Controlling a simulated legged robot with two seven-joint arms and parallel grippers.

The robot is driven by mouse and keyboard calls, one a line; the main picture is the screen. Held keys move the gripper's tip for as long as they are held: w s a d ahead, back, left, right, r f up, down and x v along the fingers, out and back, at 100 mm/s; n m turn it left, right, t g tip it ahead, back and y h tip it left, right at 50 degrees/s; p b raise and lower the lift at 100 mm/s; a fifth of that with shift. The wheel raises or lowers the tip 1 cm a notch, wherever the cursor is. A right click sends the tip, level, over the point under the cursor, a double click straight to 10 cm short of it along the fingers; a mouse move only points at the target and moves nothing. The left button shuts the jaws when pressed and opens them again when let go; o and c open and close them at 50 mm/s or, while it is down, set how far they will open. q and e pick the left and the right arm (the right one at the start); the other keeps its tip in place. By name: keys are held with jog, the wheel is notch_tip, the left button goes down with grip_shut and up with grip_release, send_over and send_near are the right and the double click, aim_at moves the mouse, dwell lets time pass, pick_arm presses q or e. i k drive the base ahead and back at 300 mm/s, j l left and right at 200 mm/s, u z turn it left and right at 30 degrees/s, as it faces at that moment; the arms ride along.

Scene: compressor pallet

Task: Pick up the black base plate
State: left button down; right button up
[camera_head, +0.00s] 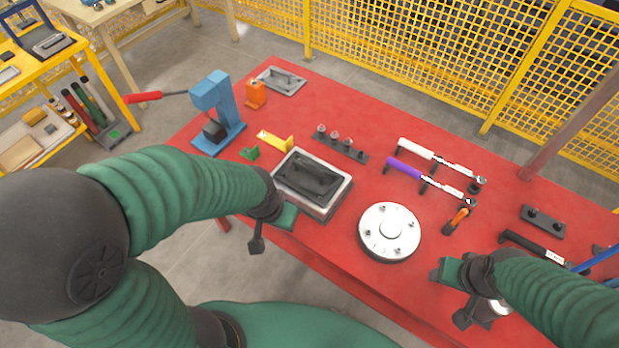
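A black plate (309,179) with a raised middle lies in a silver rectangular tray (325,211) on the red table. This looks like the base plate, though other dark plates are in view. My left gripper (271,228) is at the tray's near left corner, over the table edge. Its fingers look apart with nothing between them; I cannot tell if it touches the tray. My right gripper (457,295) is near the table's front edge at the right, well away from the plate. It also looks open and empty.
A round silver flange (389,231) sits right of the tray. Behind are a dark pin strip (341,147), a yellow bracket (276,141) and a blue press (215,112). Torque wrenches (428,182) and a small dark plate (542,222) lie right. A yellow fence (420,60) stands behind.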

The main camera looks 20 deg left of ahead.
aim_at(307, 177)
jog(key=i+j+u, duration=0.15)
jog(key=j, duration=0.25)
jog(key=i+j+u, duration=0.15)
jog(key=j, duration=0.25)
jog(key=i+j+u, duration=0.15)
jog(key=j, duration=0.2)
jog(key=i+j+u, duration=0.15)
jog(key=i+j, duration=0.1)
jog(key=j, duration=0.1)
